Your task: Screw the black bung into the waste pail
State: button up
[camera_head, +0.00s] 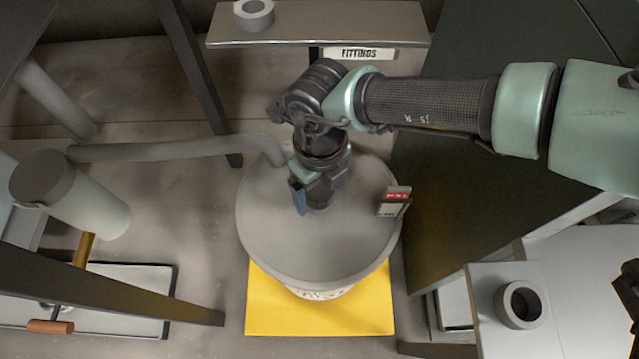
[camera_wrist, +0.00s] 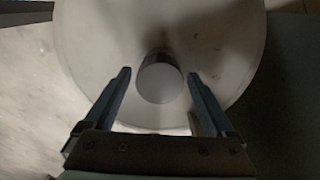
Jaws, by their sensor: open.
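The waste pail (camera_head: 268,235) is a round grey drum with a pale lid, standing on a yellow mat; its lid also fills much of the wrist view (camera_wrist: 90,45). My gripper (camera_head: 310,208) points down over the middle of the lid. In the wrist view its two blue fingers (camera_wrist: 159,75) are apart. Between them is a round piece (camera_wrist: 160,84) with a pale face and a dark band along its upper edge. I cannot tell whether this is the bung or an opening in the lid, nor whether the fingers touch it. No clearly black bung shows elsewhere.
A red-and-white tag (camera_head: 396,201) stands at the lid's right. The fittings shelf (camera_head: 330,32) holds a ring (camera_head: 253,14); another ring (camera_head: 522,304) sits at lower right. Dark cabinet right.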

jog(key=n+p, duration=0.1)
jog(key=n, duration=0.5)
jog(key=shift+n, duration=0.3)
jog(key=shift+c, duration=0.3)
jog(key=c, duration=1.3)
jog(key=m, duration=0.6)
jog(key=shift+m, duration=0.3)
jog(key=m, duration=0.4)
jog(key=shift+f, duration=0.1)
jog(key=shift+o, duration=0.2)
jog(key=m, duration=0.3)
jog(key=shift+b, duration=0.3)
